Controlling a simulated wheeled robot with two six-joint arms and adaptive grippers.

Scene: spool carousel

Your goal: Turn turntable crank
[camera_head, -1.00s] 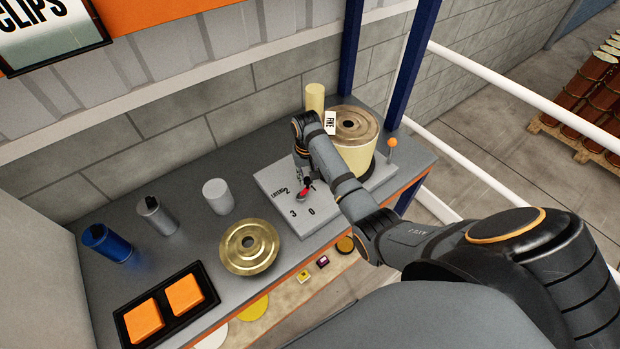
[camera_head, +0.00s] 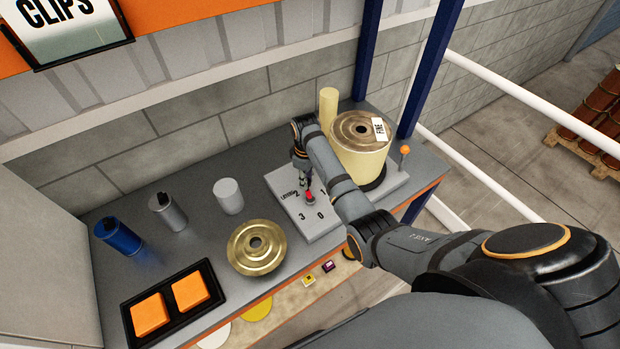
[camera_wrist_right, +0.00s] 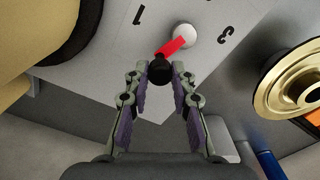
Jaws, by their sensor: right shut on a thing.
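The red crank (camera_head: 310,197) sits on the grey turntable base plate (camera_head: 288,203), among printed numbers. In the right wrist view its red arm (camera_wrist_right: 173,46) runs from a light round hub (camera_wrist_right: 185,34) to a black knob (camera_wrist_right: 159,71). My right gripper (camera_wrist_right: 159,76) is shut on the black knob; in the head view the gripper (camera_head: 306,188) reaches down onto the crank from above. The cream spool (camera_head: 358,160) stands on the turntable behind my right arm, with a white label (camera_head: 380,129) at its right side. My left gripper is not in view.
A brass flanged disc (camera_head: 240,262), grey cylinder (camera_head: 229,197), silver bottle (camera_head: 168,211), blue bottle (camera_head: 118,236) and black tray (camera_head: 190,319) with orange blocks occupy the left.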

